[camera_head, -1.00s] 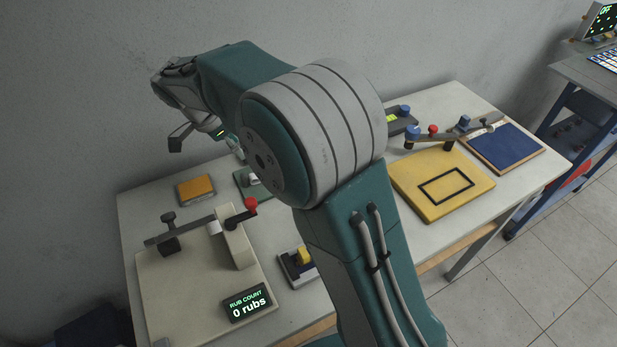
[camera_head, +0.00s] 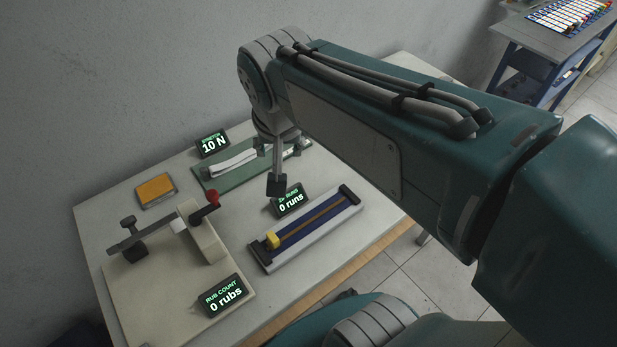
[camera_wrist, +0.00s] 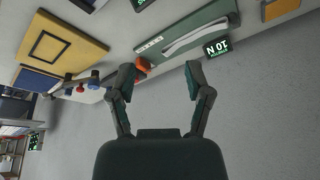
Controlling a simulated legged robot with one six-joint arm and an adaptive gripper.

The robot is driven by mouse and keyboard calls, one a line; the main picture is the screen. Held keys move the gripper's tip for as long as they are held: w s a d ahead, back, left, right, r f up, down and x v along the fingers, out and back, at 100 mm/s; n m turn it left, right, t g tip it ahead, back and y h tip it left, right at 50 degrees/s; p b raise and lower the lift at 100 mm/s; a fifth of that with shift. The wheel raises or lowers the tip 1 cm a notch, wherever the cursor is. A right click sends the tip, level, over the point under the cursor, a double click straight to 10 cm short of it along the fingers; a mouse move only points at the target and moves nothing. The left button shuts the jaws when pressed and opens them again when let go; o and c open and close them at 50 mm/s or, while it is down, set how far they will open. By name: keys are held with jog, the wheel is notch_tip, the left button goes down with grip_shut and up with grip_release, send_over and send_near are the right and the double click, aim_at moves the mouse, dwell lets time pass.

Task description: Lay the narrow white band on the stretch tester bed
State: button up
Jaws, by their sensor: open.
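The stretch tester has a long green bed (camera_head: 222,184) with a display reading 10 N (camera_head: 212,144). A narrow white band (camera_head: 235,163) lies along the bed, slightly bowed. My gripper (camera_head: 271,166) hangs in front of the bed's right part in the head view and hides some of it. In the wrist view the open, empty gripper (camera_wrist: 159,76) has the green bed (camera_wrist: 175,31) and the white band (camera_wrist: 195,38) beyond its fingertips, apart from them. I cannot tell whether the band lies flat along its whole length.
A rub tester (camera_head: 150,282) with a red-knobbed crank stands front left. An orange block (camera_head: 156,190) lies behind it. A blue-railed slide device (camera_head: 310,230) with a yellow block sits near the front edge. A yellow board (camera_wrist: 60,43) shows in the wrist view.

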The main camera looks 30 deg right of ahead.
jog(key=s+d+f+n+t, duration=0.1)
jog(key=s+d+f+n, duration=0.1)
jog(key=s+n, duration=0.2)
jog(key=shift+s+t+y, duration=0.3)
jog(key=shift+s+t, duration=0.1)
jog(key=shift+s, duration=1.45)
